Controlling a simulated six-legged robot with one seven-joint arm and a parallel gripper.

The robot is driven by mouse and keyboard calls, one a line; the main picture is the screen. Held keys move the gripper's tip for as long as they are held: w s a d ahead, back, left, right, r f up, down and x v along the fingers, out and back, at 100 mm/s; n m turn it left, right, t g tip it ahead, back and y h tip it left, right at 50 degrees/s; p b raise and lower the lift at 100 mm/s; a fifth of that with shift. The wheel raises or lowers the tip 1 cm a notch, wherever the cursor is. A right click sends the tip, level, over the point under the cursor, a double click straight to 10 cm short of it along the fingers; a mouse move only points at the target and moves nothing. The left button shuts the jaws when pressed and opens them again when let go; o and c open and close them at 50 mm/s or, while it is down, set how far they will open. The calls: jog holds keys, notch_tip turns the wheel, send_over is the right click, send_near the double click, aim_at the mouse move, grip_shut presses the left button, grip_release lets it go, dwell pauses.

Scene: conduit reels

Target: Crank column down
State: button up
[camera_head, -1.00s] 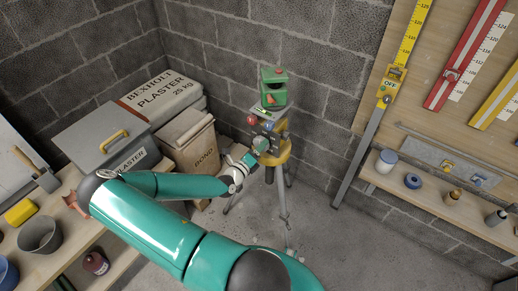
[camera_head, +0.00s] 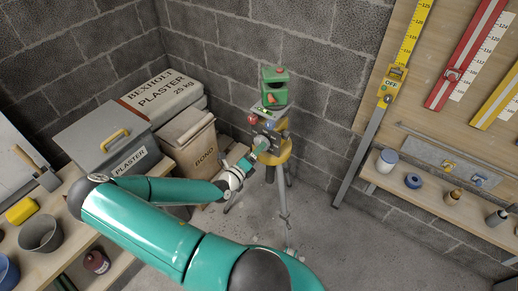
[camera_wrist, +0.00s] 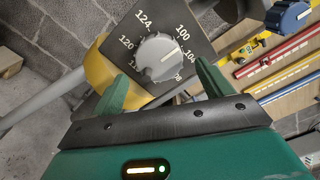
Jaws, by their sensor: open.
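A tripod (camera_head: 283,200) with a yellow collar (camera_head: 283,153) stands in the corner and carries a green device (camera_head: 273,88). A dark plate (camera_wrist: 186,42) with numbers from 100 to 124 around a round grey knob (camera_wrist: 160,56) fills the upper middle of the wrist view. My gripper (camera_wrist: 163,80) is open, with one green finger on each side below the knob. The knob appears beyond the fingertips, between them; I cannot tell whether they touch it. In the head view my gripper (camera_head: 253,155) is at the tripod's left front, partly hiding the plate. No crank handle is clearly visible.
A blue knob (camera_wrist: 289,16) is at the upper right of the wrist view. Plaster bags and a grey box (camera_head: 100,135) stand left of the tripod. A wall board with rulers and a shelf (camera_head: 440,200) are at the right. The floor around the tripod is clear.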

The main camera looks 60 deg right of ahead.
jog(key=w+a, duration=0.1)
jog(key=a, duration=1)
jog(key=shift+w, duration=0.35)
jog(key=w+a+r+m+y, duration=0.3)
jog(key=a+r+m+y, duration=0.3)
jog(key=a+r+m, duration=0.3)
jog(key=w+a+r+m+y, duration=0.3)
jog(key=a+r+m+y, duration=0.3)
jog(key=a+m, duration=0.55)
jog(key=s+a+r+m+t+y, duration=0.2)
jog(key=a+r+m+t+y, duration=0.1)
jog(key=a+r, duration=0.4)
jog(key=s+a+r+m+t+y, duration=0.2)
jog(key=a+r+m+t, duration=0.3)
jog(key=r, duration=0.8)
jog(key=shift+a+y, duration=0.4)
jog(key=shift+a, duration=0.7)
jog(key=shift+r, duration=0.1)
jog(key=shift+c, duration=0.2)
